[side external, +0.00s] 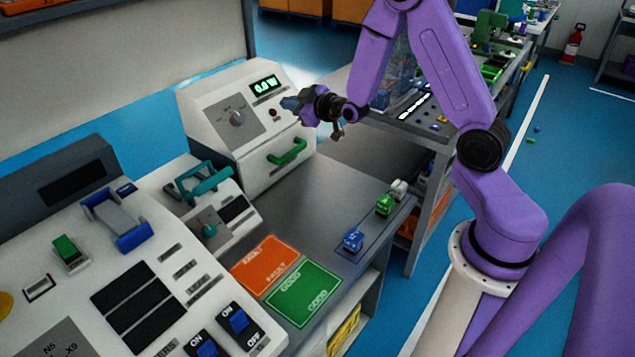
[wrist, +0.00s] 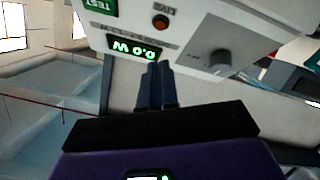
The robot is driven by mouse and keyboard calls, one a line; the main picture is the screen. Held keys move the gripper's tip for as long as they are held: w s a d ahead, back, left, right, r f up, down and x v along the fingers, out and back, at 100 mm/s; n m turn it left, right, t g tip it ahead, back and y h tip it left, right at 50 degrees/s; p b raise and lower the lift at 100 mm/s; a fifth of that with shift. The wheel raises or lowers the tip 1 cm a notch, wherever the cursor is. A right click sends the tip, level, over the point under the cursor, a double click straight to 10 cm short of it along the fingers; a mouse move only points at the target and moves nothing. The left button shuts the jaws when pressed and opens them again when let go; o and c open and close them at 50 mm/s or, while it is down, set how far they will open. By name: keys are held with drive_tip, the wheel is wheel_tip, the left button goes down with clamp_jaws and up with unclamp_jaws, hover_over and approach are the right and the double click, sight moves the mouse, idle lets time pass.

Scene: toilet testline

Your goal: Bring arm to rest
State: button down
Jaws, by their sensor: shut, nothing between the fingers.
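My gripper (side external: 291,103) is up in the air in front of the white test box with the green display (side external: 264,85). Its fingers point left in the side external view, and it holds nothing. In the wrist view my gripper (wrist: 157,64) shows its two dark fingers together, over the lower edge of the box front.
An orange FAULT mat (side external: 264,263) and a green GOOD mat (side external: 303,292) lie on the grey bench. A blue part (side external: 353,240), a green part (side external: 385,204) and a white part (side external: 399,188) stand at its right edge. A switch panel (side external: 105,245) fills the lower left.

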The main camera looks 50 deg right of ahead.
drive_tip(key=s+a+n+g+y, duration=0.45)
drive_tip(key=s+a+g, duration=0.35)
drive_tip(key=s+a, duration=0.9)
drive_tip(key=s+d+r+n+g+h, duration=0.1)
drive_tip(key=s+g, duration=0.2)
drive_tip(key=s, duration=0.8)
drive_tip(key=s+r+n+g+h, duration=0.1)
drive_tip(key=s+g, duration=0.3)
drive_tip(key=s, duration=0.7)
drive_tip(key=shift+s+d+r+n+h, duration=0.25)
drive_tip(key=shift+d+r+n+h, duration=0.1)
drive_tip(key=shift+n+h, duration=0.3)
idle(3.5)
